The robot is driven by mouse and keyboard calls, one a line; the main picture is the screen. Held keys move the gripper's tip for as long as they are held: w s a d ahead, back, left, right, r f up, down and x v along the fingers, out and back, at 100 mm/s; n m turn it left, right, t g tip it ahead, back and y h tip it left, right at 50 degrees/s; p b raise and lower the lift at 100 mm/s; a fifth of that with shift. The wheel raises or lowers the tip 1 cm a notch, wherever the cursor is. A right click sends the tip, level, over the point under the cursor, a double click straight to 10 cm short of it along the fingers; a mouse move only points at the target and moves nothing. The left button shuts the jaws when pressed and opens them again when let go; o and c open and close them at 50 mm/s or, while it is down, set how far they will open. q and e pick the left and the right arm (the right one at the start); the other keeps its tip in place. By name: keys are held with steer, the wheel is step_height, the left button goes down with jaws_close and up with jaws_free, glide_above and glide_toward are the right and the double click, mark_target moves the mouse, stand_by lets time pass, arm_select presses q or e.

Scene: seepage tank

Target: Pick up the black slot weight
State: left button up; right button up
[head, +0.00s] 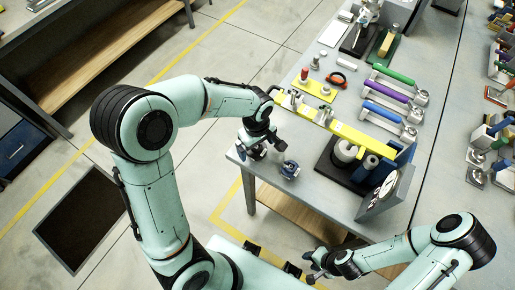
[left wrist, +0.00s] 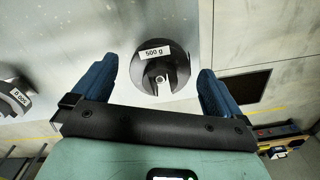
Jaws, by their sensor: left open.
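The black slot weight (left wrist: 177,75), a dark disc with a slot and a white "500 g" label, lies on the grey table near its edge. In the left wrist view it sits ahead, between the two blue fingers of my left gripper (left wrist: 158,88), and neither finger visibly touches it. In the head view my left gripper (head: 258,150) is low over the table's near left corner and mostly hides the weight. My left gripper is open and empty. My right gripper (head: 314,276) is off the table's near side, too small to read its jaws.
A yellow bar (head: 338,128), a tank assembly (head: 367,165) and coloured-handled tools (head: 391,92) stand further in. Floor lies beyond the table edge.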

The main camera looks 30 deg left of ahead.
arm_select(q)
steer(key=shift+f, duration=0.2)
steer(key=c, duration=1.5)
steer(key=shift+r, duration=0.1)
